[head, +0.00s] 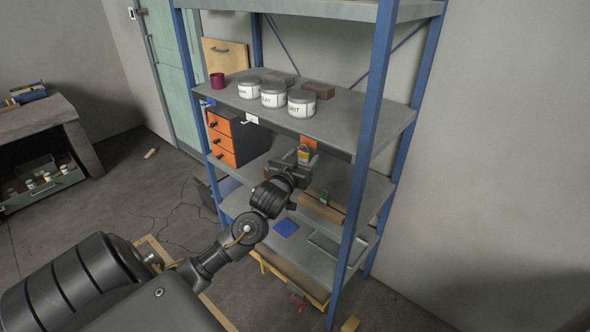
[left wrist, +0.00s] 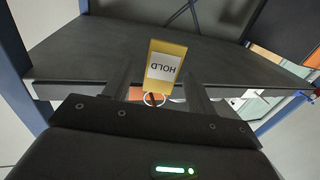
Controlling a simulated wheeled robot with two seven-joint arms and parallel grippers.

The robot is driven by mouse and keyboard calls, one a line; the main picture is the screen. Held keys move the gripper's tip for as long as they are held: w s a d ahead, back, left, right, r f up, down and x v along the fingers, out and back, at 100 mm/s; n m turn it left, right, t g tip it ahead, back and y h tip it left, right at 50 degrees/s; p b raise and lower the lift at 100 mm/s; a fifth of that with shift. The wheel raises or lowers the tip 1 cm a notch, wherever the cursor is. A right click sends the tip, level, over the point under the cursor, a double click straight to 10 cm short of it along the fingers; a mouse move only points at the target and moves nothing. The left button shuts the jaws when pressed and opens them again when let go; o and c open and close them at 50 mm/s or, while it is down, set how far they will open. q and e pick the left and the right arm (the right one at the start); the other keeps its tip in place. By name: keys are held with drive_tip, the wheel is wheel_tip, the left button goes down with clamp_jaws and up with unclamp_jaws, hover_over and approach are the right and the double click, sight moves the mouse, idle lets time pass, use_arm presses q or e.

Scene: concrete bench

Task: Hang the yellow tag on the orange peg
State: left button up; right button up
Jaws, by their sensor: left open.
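The yellow tag (head: 303,156) is at the front edge of the shelf, just below the orange peg's plate (head: 309,142). In the left wrist view the tag (left wrist: 165,52) shows a white label reading HOLD, upside down. Its white ring (left wrist: 153,99) lies beside the orange plate (left wrist: 135,92), and a thin dark orange piece, perhaps the peg, crosses the ring. I cannot tell for sure that the ring is around the peg. My left gripper (head: 295,166) is open; in the left wrist view its fingers (left wrist: 158,75) stand apart on either side of the tag. My right gripper is out of view.
The blue-posted shelf rack (head: 372,110) surrounds the reach, with a near post to the right. White tubs (head: 273,95) stand on the shelf above. A white hook plate (head: 251,118) is left along the edge, near orange drawers (head: 221,140).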

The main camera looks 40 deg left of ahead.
use_arm(q)
drive_tip(key=b+v, duration=0.1)
drive_tip(key=v, duration=0.7)
drive_tip(key=shift+s, duration=0.15)
drive_tip(key=shift+r, duration=0.1)
